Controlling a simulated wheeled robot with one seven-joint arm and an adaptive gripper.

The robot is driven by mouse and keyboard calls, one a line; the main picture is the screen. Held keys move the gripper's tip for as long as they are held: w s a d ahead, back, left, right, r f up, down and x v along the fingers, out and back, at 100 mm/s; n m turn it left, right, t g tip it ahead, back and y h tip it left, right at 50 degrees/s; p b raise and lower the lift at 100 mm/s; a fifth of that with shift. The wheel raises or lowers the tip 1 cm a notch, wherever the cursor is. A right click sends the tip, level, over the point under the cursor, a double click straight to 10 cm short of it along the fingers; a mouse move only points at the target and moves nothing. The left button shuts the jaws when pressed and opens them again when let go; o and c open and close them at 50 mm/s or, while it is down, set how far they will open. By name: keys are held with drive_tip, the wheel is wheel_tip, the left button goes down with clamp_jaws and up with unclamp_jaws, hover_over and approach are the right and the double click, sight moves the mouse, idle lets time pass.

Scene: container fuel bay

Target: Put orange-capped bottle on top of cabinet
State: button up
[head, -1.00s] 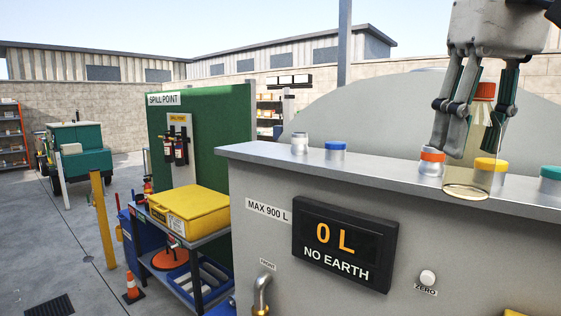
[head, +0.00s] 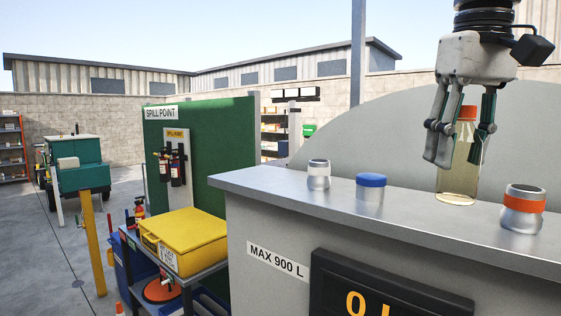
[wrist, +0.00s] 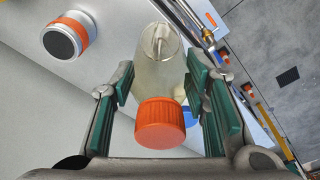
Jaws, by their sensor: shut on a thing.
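My gripper (head: 462,140) is shut on the orange-capped bottle (head: 458,180), a clear, yellowish bottle with an orange cap. It is upright in the head view, over or on the grey cabinet top (head: 290,190); I cannot tell whether its base touches. In the wrist view the orange cap (wrist: 160,122) is near the camera, with the clear body (wrist: 158,65) beyond it between the green finger pads.
On the cabinet top stand a white-banded fitting (head: 318,174), a blue-capped one (head: 370,193) and an orange-banded one (head: 522,208), close around the bottle. A yellow case (head: 187,240) sits on a cart left of the cabinet. A green panel (head: 215,140) stands behind.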

drive_tip(key=shift+w+d+f+p, duration=0.25)
drive_tip(key=shift+w+d+f, duration=0.45)
drive_tip(key=shift+w, duration=0.7)
drive_tip(key=shift+w+d+f+p, duration=0.3)
drive_tip(key=shift+w+d+f, duration=0.35)
drive_tip(key=shift+w, duration=0.8)
drive_tip(key=shift+w+d+f+p, duration=0.25)
drive_tip(key=shift+w+d+f, duration=0.25)
drive_tip(key=shift+w+f, duration=0.65)
drive_tip(key=shift+w+r, duration=0.15)
drive_tip(key=shift+w, duration=0.1)
drive_tip(key=o, duration=1.3)
drive_tip(key=shift+c, duration=0.2)
wheel_tip(320, 180, up, 12)
drive_tip(key=s+p, duration=0.1)
drive_tip(key=s, duration=0.1)
drive_tip(key=shift+w+r, duration=0.1)
